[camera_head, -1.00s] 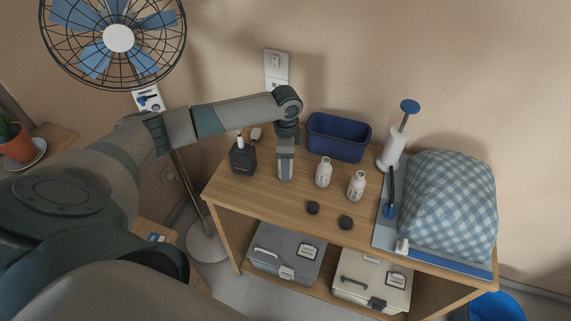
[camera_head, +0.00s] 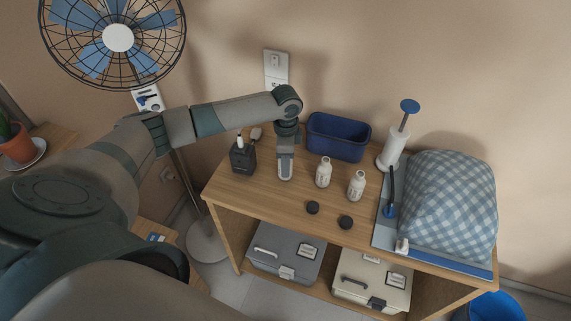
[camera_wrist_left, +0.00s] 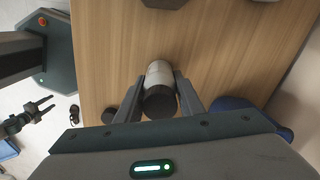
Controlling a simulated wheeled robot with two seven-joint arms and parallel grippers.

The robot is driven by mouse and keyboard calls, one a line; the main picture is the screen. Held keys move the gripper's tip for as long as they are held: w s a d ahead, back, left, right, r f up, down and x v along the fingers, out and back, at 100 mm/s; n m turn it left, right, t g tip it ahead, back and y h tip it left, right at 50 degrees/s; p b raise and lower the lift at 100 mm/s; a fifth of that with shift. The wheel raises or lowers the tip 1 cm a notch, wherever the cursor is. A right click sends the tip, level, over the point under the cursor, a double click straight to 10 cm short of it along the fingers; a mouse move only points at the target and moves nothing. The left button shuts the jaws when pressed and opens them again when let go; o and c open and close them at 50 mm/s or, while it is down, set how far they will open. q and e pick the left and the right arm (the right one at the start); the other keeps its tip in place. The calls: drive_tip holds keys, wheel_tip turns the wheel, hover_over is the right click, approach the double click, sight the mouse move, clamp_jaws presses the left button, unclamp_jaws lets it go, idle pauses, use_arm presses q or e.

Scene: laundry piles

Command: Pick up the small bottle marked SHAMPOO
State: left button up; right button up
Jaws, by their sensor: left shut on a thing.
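My left gripper (camera_head: 285,176) is over the left part of the tabletop in the head view. In the left wrist view its two fingers (camera_wrist_left: 158,105) are shut on a small white bottle with a dark cap (camera_wrist_left: 158,76). My gripper hides that bottle in the head view, and I cannot read its label. Two more white bottles stand uncapped to the right of the gripper, one nearer (camera_head: 323,173) and one farther right (camera_head: 356,186). My right gripper seems to be the small dark claw (camera_wrist_left: 46,105) at the left of the wrist view, fingers apart.
Two dark caps (camera_head: 312,208) (camera_head: 346,222) lie in front.

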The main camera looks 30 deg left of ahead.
use_arm(q)
wheel_tip(320, 180, up, 9)
drive_tip(key=b, duration=0.2)
drive_tip(key=shift+f+b, duration=0.15)
drive_tip(key=shift+b, duration=0.15)
drive_tip(key=shift+r, duration=0.6)
